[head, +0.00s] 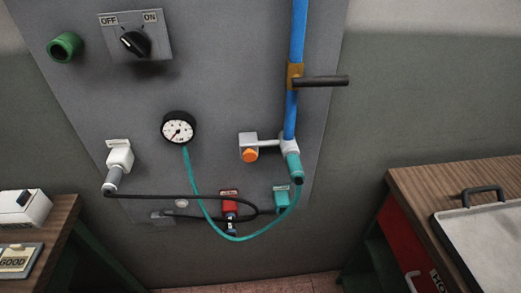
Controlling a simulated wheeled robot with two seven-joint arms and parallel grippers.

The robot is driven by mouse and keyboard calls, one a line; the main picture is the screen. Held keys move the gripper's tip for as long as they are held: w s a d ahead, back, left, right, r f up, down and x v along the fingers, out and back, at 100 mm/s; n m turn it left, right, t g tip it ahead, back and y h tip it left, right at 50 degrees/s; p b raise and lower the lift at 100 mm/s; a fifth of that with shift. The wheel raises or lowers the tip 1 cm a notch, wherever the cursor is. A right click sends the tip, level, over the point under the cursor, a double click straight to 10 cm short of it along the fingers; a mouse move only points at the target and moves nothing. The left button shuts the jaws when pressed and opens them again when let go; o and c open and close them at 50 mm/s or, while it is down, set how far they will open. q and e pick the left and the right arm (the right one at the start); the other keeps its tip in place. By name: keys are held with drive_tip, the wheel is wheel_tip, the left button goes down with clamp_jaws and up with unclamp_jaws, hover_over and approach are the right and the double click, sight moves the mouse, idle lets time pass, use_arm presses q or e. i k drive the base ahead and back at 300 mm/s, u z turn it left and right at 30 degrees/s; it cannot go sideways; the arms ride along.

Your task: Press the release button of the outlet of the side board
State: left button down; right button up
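A grey board (220,75) fills the middle of the head view. At its lower right, a white outlet (289,146) sits at the lower end of a blue pipe (298,30). A teal fitting (294,168) points down from this outlet. To the left of the outlet, a small pale block (248,139) is joined to it by a thin bar, with a round orange button (250,155) on its lower front. A second white fitting (119,157) with a grey plug (113,178) is at the lower left. Neither of my grippers is in view.
A pipe valve has a dark lever (322,81) sticking out right. A gauge (178,128), a rotary switch (134,43) and a green knob (65,46) are on the board. A teal hose (240,238) and black cable (165,197) loop low. Wooden tops stand at both sides.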

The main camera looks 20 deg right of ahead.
sight(250, 155)
drive_tip(key=z, duration=1.65)
drive_tip(key=k, duration=0.85)
drive_tip(key=u, duration=1.15)
drive_tip(key=i, duration=0.5)
